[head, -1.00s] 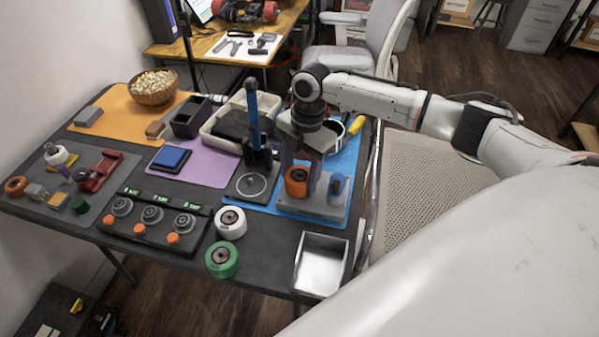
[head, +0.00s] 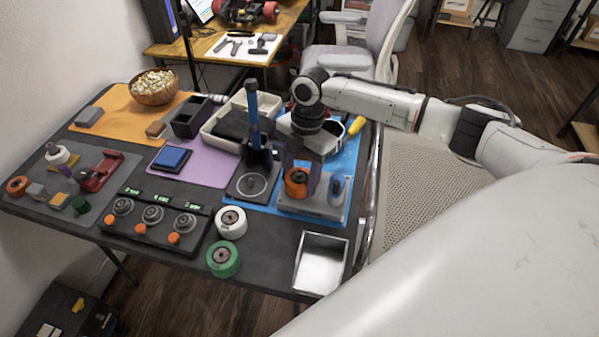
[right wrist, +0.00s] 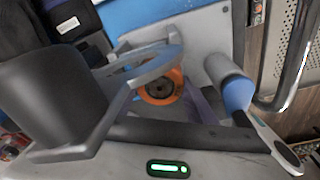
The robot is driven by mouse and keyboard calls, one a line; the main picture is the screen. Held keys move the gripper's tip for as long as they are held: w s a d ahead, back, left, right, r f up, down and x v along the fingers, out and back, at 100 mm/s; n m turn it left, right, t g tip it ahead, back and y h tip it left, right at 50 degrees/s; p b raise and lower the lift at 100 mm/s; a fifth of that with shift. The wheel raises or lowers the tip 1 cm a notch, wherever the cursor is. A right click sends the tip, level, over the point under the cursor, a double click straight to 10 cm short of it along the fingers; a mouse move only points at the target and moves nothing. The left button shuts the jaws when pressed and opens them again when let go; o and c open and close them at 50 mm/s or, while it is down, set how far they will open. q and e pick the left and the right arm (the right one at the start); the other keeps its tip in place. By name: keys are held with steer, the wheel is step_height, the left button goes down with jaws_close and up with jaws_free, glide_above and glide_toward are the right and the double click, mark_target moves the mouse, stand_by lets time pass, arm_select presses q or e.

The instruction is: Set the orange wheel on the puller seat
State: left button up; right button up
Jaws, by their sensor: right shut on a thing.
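The orange wheel (head: 296,183) has a dark hub. It is low over the grey base of the puller (head: 312,207), at the right of the table; I cannot tell whether it touches the seat. My right gripper (head: 300,178) comes down from above, with its purple fingers on either side of the wheel, shut on it. In the right wrist view the orange wheel (right wrist: 174,82) shows beside a curved grey bracket (right wrist: 150,66) that partly covers it. The puller's blue-grey handle (head: 338,186) stands just right of the wheel. My left gripper is not in view.
A blue-handled press (head: 253,120) stands close to the left of the puller. A white wheel (head: 231,223) and green wheel (head: 222,259) lie front left, and an open metal tray (head: 321,263) in front. Another orange wheel (head: 17,186) lies on the far-left mat.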

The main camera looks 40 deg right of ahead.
stand_by(0.8)
steer(key=o, duration=1.6)
steer(key=shift+f, duration=0.1)
steer(key=shift+r+p, duration=0.3)
steer(key=shift+r, duration=3.25)
